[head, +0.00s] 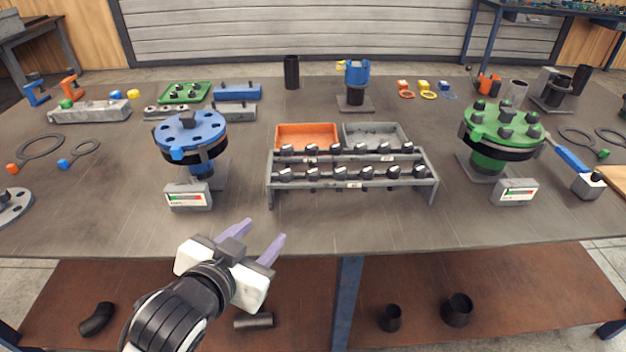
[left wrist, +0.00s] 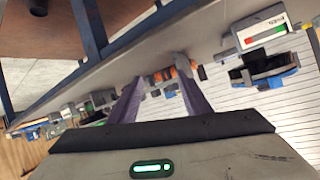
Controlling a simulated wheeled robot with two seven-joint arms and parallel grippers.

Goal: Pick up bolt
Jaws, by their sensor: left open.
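Several dark-headed bolts (head: 312,174) stand in two rows on a grey stepped rack (head: 433,190) at the middle of the table. My left gripper (head: 258,235) is open and empty, with purple fingers, in front of the table's near edge and left of the rack. It is apart from the bolts. In the left wrist view its fingers (left wrist: 155,100) show spread with nothing between them. That view is tilted, and the bolts are too small to make out there. My right gripper is not in view.
A blue flange (head: 190,132) on a stand is left of the rack, with a gauge box (head: 188,196) before it. A green flange (head: 502,128) stands to the right. Orange (head: 307,130) and grey (head: 375,130) bins sit behind the bolts. The table's front strip (head: 340,230) is clear.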

